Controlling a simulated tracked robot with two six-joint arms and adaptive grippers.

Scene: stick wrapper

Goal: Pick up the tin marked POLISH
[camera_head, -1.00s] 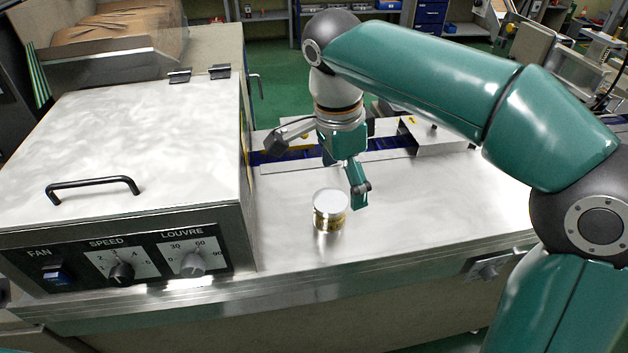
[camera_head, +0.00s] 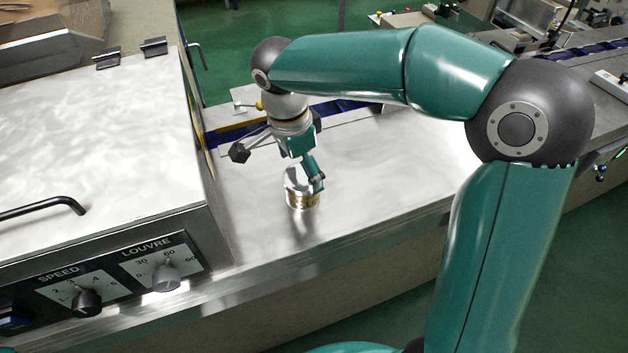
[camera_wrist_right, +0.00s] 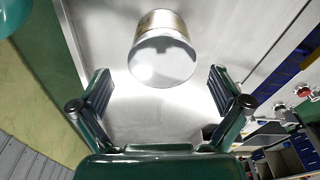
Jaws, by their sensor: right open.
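A short round tin with a pale lid and a gold side (camera_head: 302,202) stands upright on the steel worktop in the head view. In the right wrist view the tin (camera_wrist_right: 162,52) lies just beyond the fingertips, centred between them. No lettering on it can be read. My right gripper (camera_head: 309,176) is open above and behind the tin, and one finger overlaps the tin's right edge in the head view. In the right wrist view the two fingers (camera_wrist_right: 161,88) are spread wide with nothing between them. My left gripper is not in view.
A steel machine housing (camera_head: 90,150) with a black handle and SPEED and LOUVRE knobs stands to the left. A blue conveyor strip (camera_head: 235,134) runs behind the tin. The worktop (camera_head: 390,165) is clear to the right, and its front edge lies close before the tin.

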